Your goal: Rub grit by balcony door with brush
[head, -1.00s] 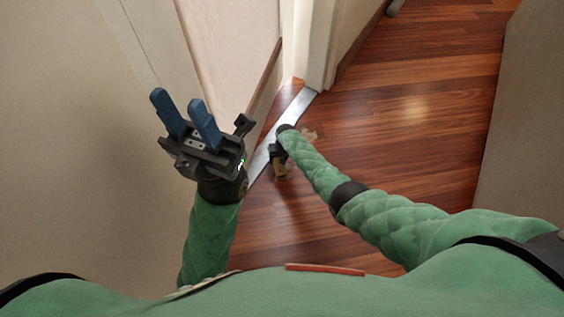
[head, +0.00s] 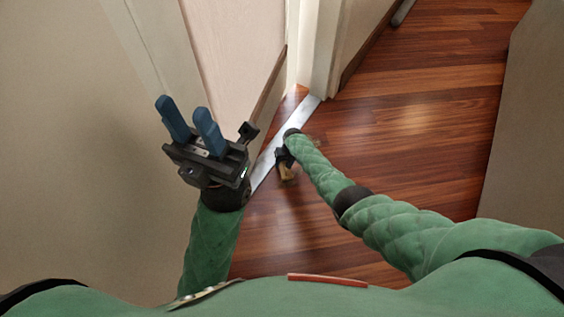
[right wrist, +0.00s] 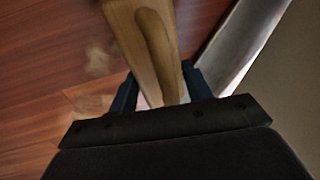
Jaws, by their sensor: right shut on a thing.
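A wooden brush (right wrist: 150,45) fills the middle of the right wrist view, and its handle sits between the blue fingers of my right gripper (right wrist: 163,85). The brush's bristles are out of sight. In the head view the brush (head: 287,173) shows as a small tan piece below my right gripper (head: 284,157), low over the floor by the metal threshold strip (head: 298,122). My left gripper (head: 184,108) is open and empty, raised at the left.
The pale door panel (head: 235,45) stands behind the strip, with a white frame post (head: 325,60) beside it. A beige wall (head: 70,120) is close to my left gripper. Wood floor (head: 420,130) is clear to the right, up to a grey-beige surface (head: 525,130).

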